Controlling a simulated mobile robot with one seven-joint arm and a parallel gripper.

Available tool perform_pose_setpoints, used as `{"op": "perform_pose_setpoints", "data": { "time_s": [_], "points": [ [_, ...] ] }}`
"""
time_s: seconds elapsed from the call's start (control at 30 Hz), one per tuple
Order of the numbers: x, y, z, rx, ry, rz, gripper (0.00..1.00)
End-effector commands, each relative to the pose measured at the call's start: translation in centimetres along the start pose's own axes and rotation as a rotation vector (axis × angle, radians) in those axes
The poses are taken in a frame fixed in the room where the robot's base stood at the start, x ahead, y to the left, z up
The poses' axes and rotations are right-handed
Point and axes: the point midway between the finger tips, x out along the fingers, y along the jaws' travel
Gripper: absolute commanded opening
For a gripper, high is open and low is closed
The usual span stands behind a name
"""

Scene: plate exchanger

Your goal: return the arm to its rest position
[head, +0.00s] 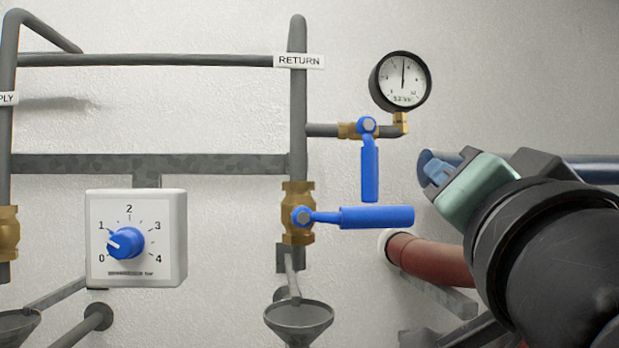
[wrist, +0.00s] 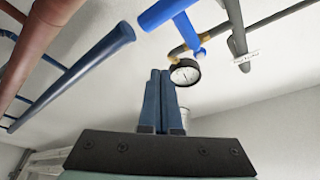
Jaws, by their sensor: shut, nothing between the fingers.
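My gripper (head: 434,168) is at the right of the head view, in front of the wall and to the right of the blue valve handles. In the wrist view its two blue fingers (wrist: 159,100) are together, with nothing between them. It touches nothing that I can see. My arm reaches in from the lower right of the head view.
The horizontal blue handle (head: 376,217) and the hanging blue handle (head: 369,172) are left of my gripper. A pressure gauge (head: 400,81) is above. A red-brown pipe (head: 430,260) and a blue pipe (head: 597,170) are close by. A dial box (head: 136,238) is further left.

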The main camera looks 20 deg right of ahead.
Motion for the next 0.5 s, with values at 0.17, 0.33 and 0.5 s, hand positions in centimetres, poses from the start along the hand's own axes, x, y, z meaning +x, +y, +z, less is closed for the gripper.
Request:
{"op": "perform_pose_setpoints", "data": {
  "time_s": [0.17,0.33,0.5],
  "points": [
    [-2.4,-0.7,-0.4,0.000,0.003,-0.001,0.00],
    [-3.2,-0.9,-0.5,0.001,0.001,0.000,0.00],
    [-3.3,-1.0,0.6,-0.021,0.005,-0.016,0.00]
  ]
}}
